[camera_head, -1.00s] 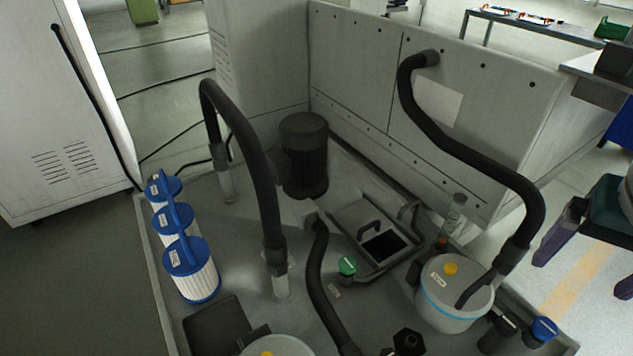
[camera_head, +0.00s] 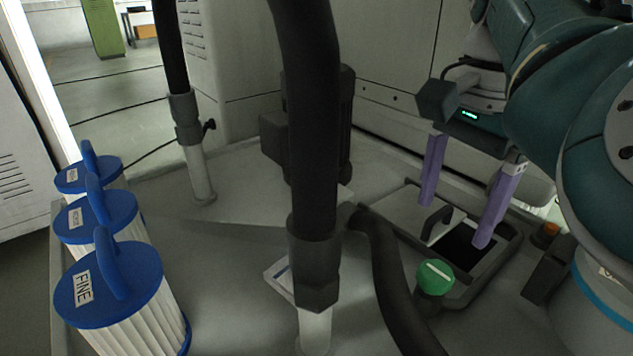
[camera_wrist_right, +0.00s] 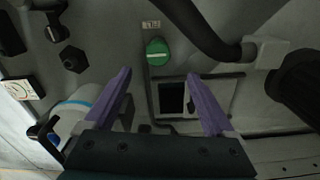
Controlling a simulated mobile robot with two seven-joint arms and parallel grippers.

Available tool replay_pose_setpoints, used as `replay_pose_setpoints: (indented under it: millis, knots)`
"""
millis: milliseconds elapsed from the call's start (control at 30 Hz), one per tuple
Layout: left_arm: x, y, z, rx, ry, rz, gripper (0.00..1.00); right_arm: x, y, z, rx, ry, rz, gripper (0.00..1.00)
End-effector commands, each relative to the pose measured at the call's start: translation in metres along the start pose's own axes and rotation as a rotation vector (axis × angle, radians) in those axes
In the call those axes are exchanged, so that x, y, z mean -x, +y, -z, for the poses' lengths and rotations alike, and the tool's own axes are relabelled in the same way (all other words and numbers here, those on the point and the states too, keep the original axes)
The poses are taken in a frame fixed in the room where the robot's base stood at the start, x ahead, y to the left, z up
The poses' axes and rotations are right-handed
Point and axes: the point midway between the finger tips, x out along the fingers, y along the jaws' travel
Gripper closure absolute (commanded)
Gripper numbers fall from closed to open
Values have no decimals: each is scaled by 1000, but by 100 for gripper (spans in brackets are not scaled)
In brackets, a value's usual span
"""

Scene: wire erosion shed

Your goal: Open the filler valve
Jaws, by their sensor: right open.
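A round green knob with a white line across its top (camera_head: 435,277) stands on the grey deck beside a hatch, and it also shows in the right wrist view (camera_wrist_right: 157,50). A small label (camera_wrist_right: 151,24) lies by it, too small to read; I cannot tell for sure that this is the filler valve. My right gripper (camera_head: 455,221) is open and empty, its two purple fingers pointing down above the hatch (camera_head: 400,209). In the right wrist view the knob appears just beyond and between the fingertips, not touched. My left gripper is not in view.
A thick black hose (camera_head: 312,120) stands upright in the middle, and a thinner hose (camera_head: 385,270) runs close beside the knob. Blue-capped filters (camera_head: 110,285) stand at the left. A white pot with a blue band (camera_head: 600,290) is at the right, partly behind my arm.

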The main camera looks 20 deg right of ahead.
Motion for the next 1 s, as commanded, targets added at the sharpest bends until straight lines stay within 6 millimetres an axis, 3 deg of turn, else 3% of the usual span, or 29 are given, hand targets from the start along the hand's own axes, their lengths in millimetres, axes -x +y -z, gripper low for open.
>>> replay_pose_setpoints:
  millis: [500,933,1000]
  knots:
    - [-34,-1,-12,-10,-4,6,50,-86,1,0,0,0,-1,11]
    - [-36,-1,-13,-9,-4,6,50,-96,0,0,0,0,1,11]
    - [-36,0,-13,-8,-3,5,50,-96,0,0,0,0,1,19]
